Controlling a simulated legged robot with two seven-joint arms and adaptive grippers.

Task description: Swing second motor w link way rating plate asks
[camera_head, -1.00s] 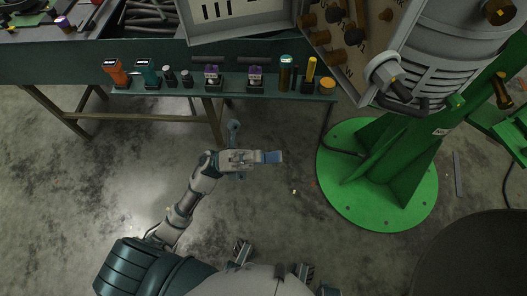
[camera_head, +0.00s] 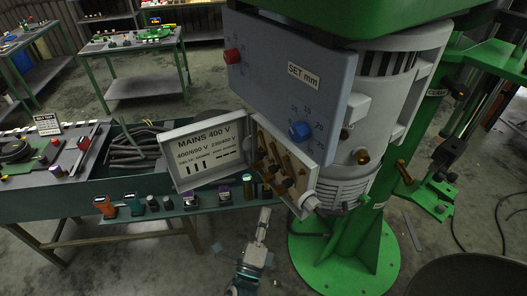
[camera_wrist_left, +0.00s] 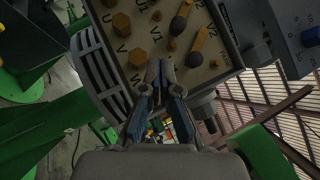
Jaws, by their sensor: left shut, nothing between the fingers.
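The motor's terminal board (camera_head: 280,158) shows brass hex studs and links in the open box on the grey motor (camera_head: 345,188). In the left wrist view the tan board (camera_wrist_left: 152,42) fills the top, with letters U, V and W beside the left studs. Two brass links (camera_wrist_left: 199,40) with dark round ends (camera_wrist_left: 193,60) lie slanted at the right side. The rating plate (camera_head: 205,152) reads MAINS 400 V, 400/690 V and 230/400 V. My left gripper (camera_head: 265,211) is shut and empty below the box; its fingertips (camera_wrist_left: 160,66) appear in front of the board's lower edge. My right gripper is not seen.
A blue-grey panel (camera_head: 285,75) marked SET mm, with red and blue knobs, hangs above the board. The green stand (camera_head: 350,245) is right of my gripper. A shelf (camera_head: 150,217) with coloured tools runs along the bench at left. A cable (camera_head: 310,234) hangs below the motor.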

